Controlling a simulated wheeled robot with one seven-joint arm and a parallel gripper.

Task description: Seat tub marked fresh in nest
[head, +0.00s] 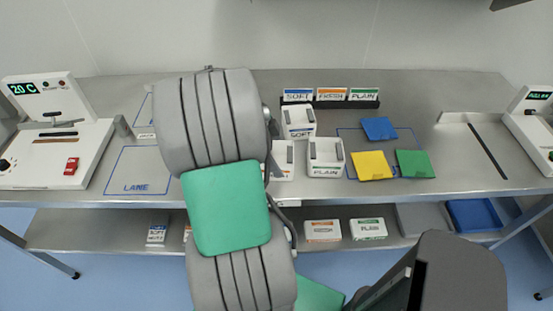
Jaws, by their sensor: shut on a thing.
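My arm fills the middle of the view and hides my gripper and whatever it holds. On the bench, a white tub marked SOFT (298,122) and a white tub marked PLAIN (325,157) stand just right of my arm. Another white tub (284,161) is partly hidden by my arm, and I cannot read its label. A white box marked FRESH (323,231) lies on the lower shelf. I cannot tell which part is the nest.
A machine reading 20 C (60,135) stands at the left and another white machine (535,125) at the right. A label rack (330,102) is at the back. Blue (379,128), yellow (371,166) and green (414,164) pads lie right of the tubs. The LANE area (135,165) is empty where visible.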

